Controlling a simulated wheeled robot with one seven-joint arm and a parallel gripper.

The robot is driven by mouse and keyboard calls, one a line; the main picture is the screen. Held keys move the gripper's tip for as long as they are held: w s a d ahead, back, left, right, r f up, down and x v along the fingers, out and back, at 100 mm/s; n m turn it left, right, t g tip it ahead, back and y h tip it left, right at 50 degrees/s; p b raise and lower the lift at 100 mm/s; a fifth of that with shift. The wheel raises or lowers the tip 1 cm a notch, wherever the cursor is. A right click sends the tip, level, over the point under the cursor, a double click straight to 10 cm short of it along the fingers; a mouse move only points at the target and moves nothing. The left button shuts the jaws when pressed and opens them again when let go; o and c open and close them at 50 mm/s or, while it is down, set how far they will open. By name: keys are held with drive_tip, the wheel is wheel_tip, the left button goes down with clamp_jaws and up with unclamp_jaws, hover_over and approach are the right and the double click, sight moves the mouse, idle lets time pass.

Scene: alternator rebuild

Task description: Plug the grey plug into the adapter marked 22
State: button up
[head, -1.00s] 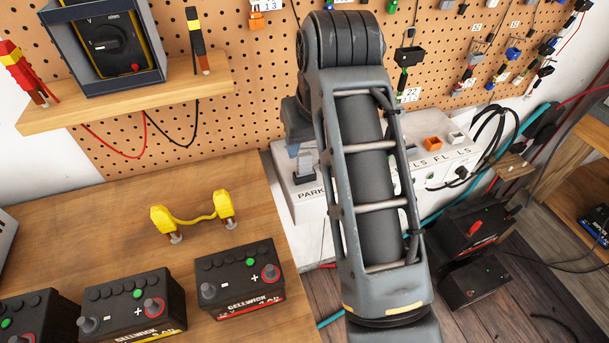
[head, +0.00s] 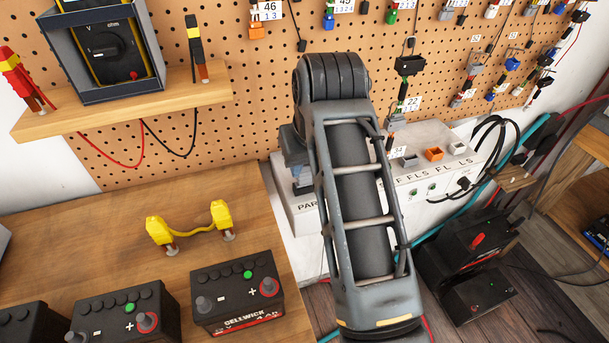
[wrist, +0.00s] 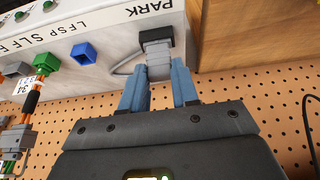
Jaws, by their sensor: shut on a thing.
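The grey plug (wrist: 160,68) is between the two blue fingers of my gripper (wrist: 160,90) in the wrist view. My gripper is shut on it. The plug's far end meets a black part (wrist: 156,42) beside the word PARK on the white box; whether it is seated there I cannot tell. In the head view my arm hides most of the gripper and the plug. A tag marked 22 (head: 413,104) hangs on the pegboard, right of my arm, below a black connector (head: 409,66). Which part exactly is the adapter is hard to tell.
The white box (head: 430,137) has orange, grey and white sockets on top. A tag marked 34 (wrist: 24,85) hangs by a green plug (wrist: 45,63). A wooden table (head: 110,235) with batteries (head: 238,297) stands left. A black charger (head: 470,245) stands right.

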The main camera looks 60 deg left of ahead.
drive_tip(key=shift+c, duration=1.3)
drive_tip(key=shift+r, duration=0.15)
drive_tip(key=shift+r+p, duration=0.5)
drive_tip(key=shift+p, duration=0.15)
drive_tip(key=shift+r, duration=0.15)
drive_tip(key=shift+r+p, duration=1.35)
drive_tip(key=shift+p, duration=0.2)
